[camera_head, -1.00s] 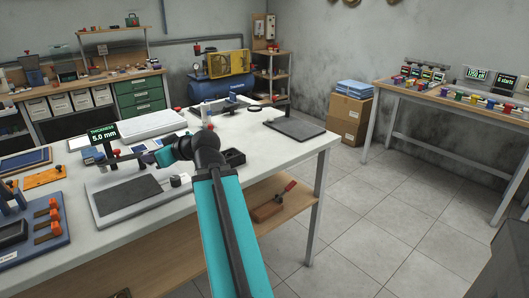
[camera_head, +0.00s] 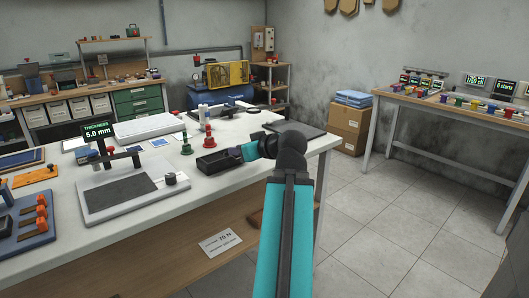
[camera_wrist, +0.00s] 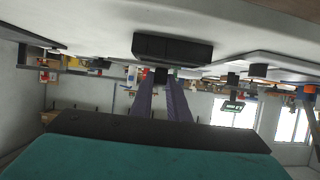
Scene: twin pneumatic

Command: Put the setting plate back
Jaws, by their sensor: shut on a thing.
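My gripper (camera_wrist: 163,92) shows in the wrist view, which sees the bench upside down. Two purple-grey fingers reach away from the camera, shut on a small dark thing (camera_wrist: 161,75) at their tips. I cannot make out its shape well enough to say that it is the setting plate. A black open tray (camera_head: 221,161) lies on the bench close to my wrist in the head view, and shows just beyond the fingertips in the wrist view (camera_wrist: 172,48). The thickness gauge (camera_head: 129,188) stands to the left, with a dark pad on its base; its display (camera_head: 97,130) reads 5.0 mm.
A red-topped stand (camera_head: 208,137) and a green piece (camera_head: 186,145) stand behind the tray. A dark flat plate (camera_head: 293,129) lies at the bench's right end. A 70 N label (camera_head: 220,243) lies on the lower shelf. The floor to the right is clear.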

